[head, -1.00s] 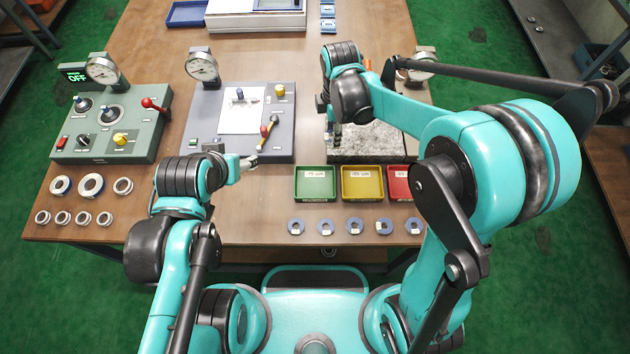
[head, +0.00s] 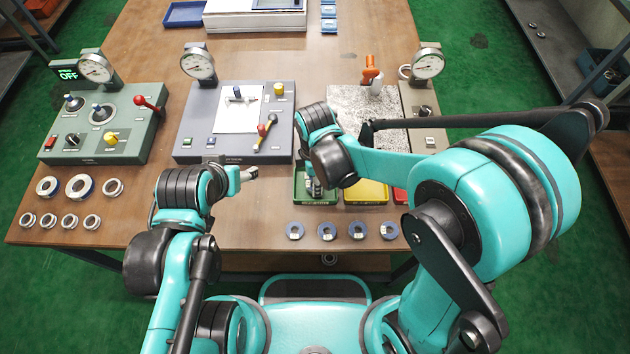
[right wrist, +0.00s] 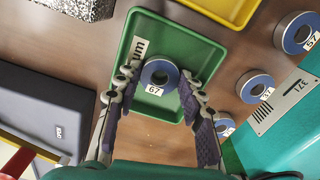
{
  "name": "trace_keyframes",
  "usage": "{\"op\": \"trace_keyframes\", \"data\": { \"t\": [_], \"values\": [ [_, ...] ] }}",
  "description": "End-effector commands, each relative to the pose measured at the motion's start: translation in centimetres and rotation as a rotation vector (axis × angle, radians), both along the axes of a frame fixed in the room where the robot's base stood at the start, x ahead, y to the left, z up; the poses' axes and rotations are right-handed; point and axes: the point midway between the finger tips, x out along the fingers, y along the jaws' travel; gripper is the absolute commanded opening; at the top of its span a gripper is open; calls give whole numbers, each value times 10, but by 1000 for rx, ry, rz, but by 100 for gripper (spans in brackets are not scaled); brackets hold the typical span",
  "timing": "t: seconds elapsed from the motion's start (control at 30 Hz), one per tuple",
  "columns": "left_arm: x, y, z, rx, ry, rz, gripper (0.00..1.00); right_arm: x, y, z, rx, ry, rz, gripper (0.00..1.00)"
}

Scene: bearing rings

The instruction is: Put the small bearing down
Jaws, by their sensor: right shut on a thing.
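The small bearing (right wrist: 160,74), a blue-edged ring with a white "67" label, is between the fingertips of my right gripper (right wrist: 157,82). In the right wrist view it is over the floor of the green tray (right wrist: 192,48); whether it touches that floor I cannot tell. In the head view my right gripper (head: 314,187) points down into the green tray (head: 300,199) and the bearing is hidden. My left gripper (head: 249,173) hangs over the table left of the trays; its fingers are too small to read.
Several blue-edged bearings (head: 327,231) lie in a row in front. Larger rings (head: 80,187) lie at the left. A grey gauge station (head: 190,137) stands behind.

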Motion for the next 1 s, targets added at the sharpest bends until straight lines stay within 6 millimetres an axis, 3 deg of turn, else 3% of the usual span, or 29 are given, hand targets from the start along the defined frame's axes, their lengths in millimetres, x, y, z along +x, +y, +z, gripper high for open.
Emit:
{"op": "trace_keyframes", "data": {
  "t": [0.27, 0.3, 0.67, 0.77, 1.0],
  "values": [
    [0, 0, -3, 0, 0, 0, 60, 0, 0, -3, 0, 0, 0, 7],
    [0, 0, -2, 0, 0, 0, 60, 0, 0, -2, 0, 0, 0, 48],
    [0, 0, 2, 0, 0, 0, 60, 0, 0, 3, 0, 0, 0, 48],
    [0, 0, 9, 0, 0, 0, 60, 0, 0, 15, 0, 0, 0, 48],
    [0, 0, 33, 0, 0, 0, 60, 0, 0, 70, 0, 0, 0, 48]
  ]
}}
